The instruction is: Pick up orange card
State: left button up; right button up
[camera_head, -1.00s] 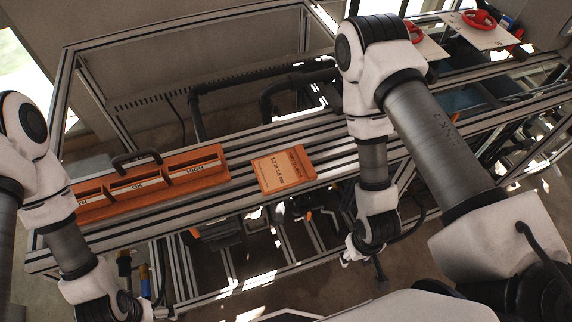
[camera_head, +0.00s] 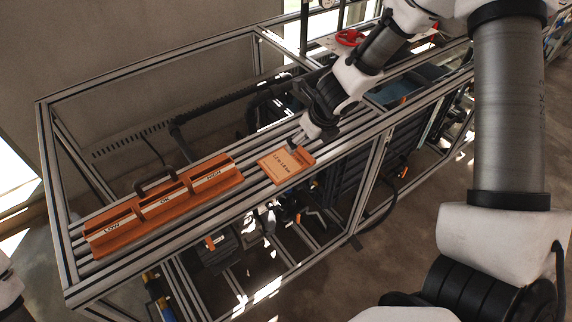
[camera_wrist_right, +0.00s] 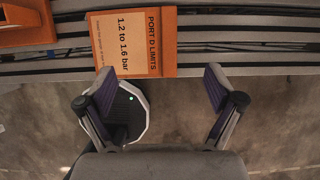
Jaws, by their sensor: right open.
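The orange card (camera_head: 285,166) lies flat on the slotted aluminium rails of the frame, to the right of the orange box. In the right wrist view the card (camera_wrist_right: 132,40) reads "PORT D LIMITS, 1.2 to 1.6 bar". My right gripper (camera_head: 297,143) is at the card's far right edge in the head view. In the wrist view my right gripper (camera_wrist_right: 160,84) is open and empty, its fingers apart just short of the card's near edge. The left gripper is out of view; only a bit of my left arm shows at the left edge.
An orange box with a dark handle (camera_head: 163,200) and LOW, OK and HIGH slots stands on the rails left of the card. The aluminium rails (camera_head: 213,158) run diagonally. A red valve wheel (camera_head: 350,38) and a blue bin (camera_head: 397,93) lie behind the right arm.

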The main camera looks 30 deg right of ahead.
aim_at(297, 156)
jog(key=b+x, duration=0.1)
jog(key=x, duration=0.2)
jog(key=b+x, duration=0.2)
jog(key=x, duration=0.2)
jog(key=shift+a, duration=0.25)
jog(key=shift+s+r, duration=0.1)
jog(key=shift+s, duration=0.05)
jog(key=c, duration=1.4)
jog(key=shift+s, duration=0.15)
jog(key=shift+c, duration=1)
